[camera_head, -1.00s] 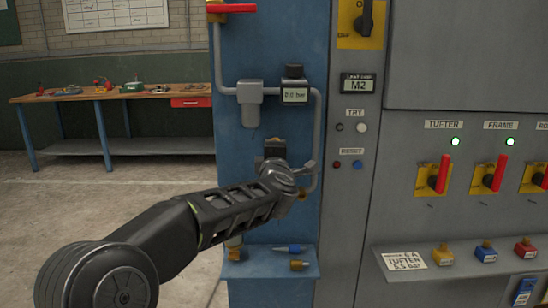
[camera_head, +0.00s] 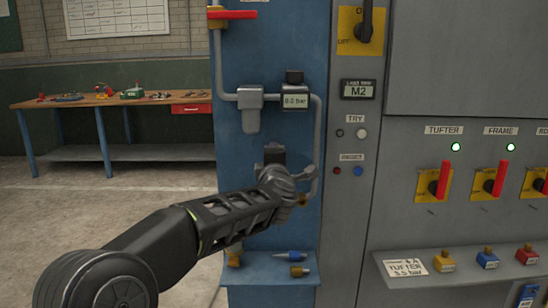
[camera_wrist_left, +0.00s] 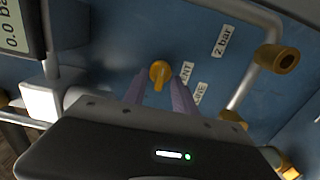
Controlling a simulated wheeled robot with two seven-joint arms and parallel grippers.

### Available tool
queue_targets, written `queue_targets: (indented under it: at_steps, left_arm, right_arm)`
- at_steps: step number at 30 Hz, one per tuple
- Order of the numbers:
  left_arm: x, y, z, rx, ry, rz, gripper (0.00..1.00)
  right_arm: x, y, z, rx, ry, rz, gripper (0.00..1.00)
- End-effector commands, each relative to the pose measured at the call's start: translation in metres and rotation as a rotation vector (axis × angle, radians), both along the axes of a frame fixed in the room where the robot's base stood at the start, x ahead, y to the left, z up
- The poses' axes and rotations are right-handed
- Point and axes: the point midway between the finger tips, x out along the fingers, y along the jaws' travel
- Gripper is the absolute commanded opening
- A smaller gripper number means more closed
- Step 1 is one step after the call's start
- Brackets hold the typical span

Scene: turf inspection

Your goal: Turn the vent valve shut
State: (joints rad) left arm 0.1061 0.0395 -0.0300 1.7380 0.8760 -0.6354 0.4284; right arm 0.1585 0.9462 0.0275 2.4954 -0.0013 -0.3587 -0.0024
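I see a gap between fingers and knob; contact cannot be told. In the head view the left gripper (camera_head: 273,155) is at the panel below the pressure gauge (camera_head: 294,101), and the arm hides most of the valve. My right gripper is not in view.
Grey pipes (camera_head: 318,130) run close to the left gripper. A red-handled valve (camera_head: 231,14) is above. A small blue shelf (camera_head: 268,272) below holds fittings (camera_head: 293,256). Red-handled switches (camera_head: 440,179) stand on the right panel. A workbench (camera_head: 75,103) is behind on the left.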

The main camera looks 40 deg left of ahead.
Motion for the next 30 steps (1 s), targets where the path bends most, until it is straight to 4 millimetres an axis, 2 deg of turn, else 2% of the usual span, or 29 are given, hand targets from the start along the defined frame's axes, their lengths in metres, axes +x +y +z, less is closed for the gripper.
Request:
queue_targets:
  at_steps: [8,18,21,30]
  left_arm:
    - [-0.01,-0.008,0.001,0.0,-0.001,-0.001,0.33]
    - [-0.052,-0.04,0.001,0.001,-0.001,-0.001,0.33]
    - [-0.059,-0.046,0.0,0.0,0.0,-0.001,0.33]
    - [-0.062,-0.047,0.0,0.0,0.0,0.0,0.33]
  right_arm:
    - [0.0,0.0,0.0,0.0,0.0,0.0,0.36]
    - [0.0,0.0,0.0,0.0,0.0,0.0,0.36]
    - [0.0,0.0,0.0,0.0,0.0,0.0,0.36]
    - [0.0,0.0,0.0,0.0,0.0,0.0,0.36]
